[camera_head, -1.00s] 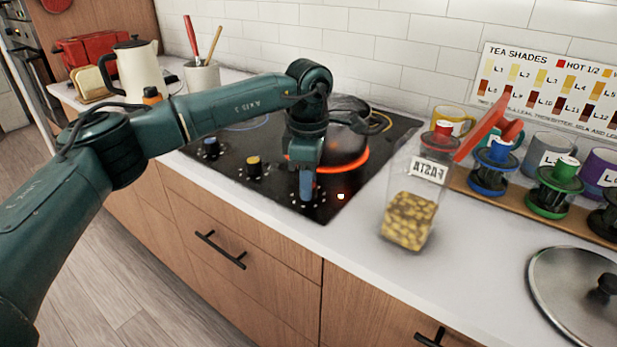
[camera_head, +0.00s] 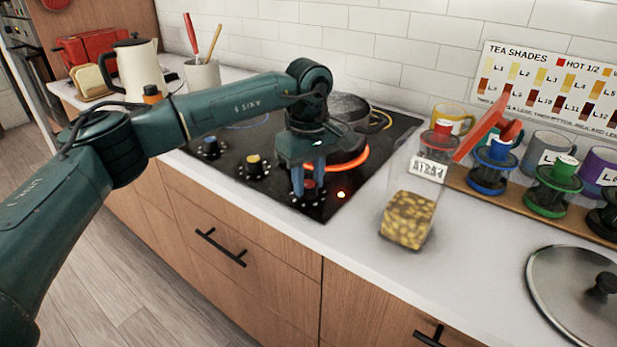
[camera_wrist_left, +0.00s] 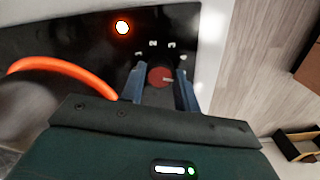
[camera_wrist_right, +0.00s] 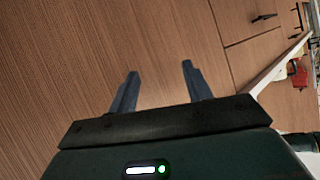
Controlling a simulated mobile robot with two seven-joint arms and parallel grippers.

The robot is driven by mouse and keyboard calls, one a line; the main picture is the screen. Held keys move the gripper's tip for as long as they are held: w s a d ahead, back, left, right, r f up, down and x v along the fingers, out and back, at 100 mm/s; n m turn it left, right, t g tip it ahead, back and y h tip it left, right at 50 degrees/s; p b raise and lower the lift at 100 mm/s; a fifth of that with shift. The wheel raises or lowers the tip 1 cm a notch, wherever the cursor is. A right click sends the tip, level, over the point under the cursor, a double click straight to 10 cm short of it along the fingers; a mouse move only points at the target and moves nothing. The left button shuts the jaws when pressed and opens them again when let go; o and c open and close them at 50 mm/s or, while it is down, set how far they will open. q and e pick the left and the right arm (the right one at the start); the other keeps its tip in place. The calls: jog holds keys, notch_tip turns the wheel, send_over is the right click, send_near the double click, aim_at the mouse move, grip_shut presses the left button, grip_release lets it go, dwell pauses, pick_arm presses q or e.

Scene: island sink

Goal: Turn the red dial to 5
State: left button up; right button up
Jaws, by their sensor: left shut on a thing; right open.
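The red dial (camera_head: 309,184) sits on the black cooktop (camera_head: 228,185) near its front right corner, with small white marks around it. My left gripper (camera_head: 309,190) points down over it, with its two blue fingers on either side of the dial. In the left wrist view the red dial (camera_wrist_left: 160,77) sits between the fingers, and a pale pointer line on it faces right. The left gripper (camera_wrist_left: 160,88) is shut on the dial. Some marks around the dial are hidden by the fingers. My right gripper (camera_wrist_right: 157,82) is open and empty in front of wooden panels.
A pan (camera_head: 345,140) sits over a glowing orange burner ring (camera_head: 352,163). A pasta jar (camera_head: 409,212) stands close to the right on the white counter.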

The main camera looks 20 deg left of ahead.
aim_at(308, 184)
pick_arm(q)
jog(key=shift+m, duration=0.3)
jog(key=o, duration=1)
jog(key=shift+r, duration=0.1)
notch_tip(308, 184, up, 13)
dwell(0.4)
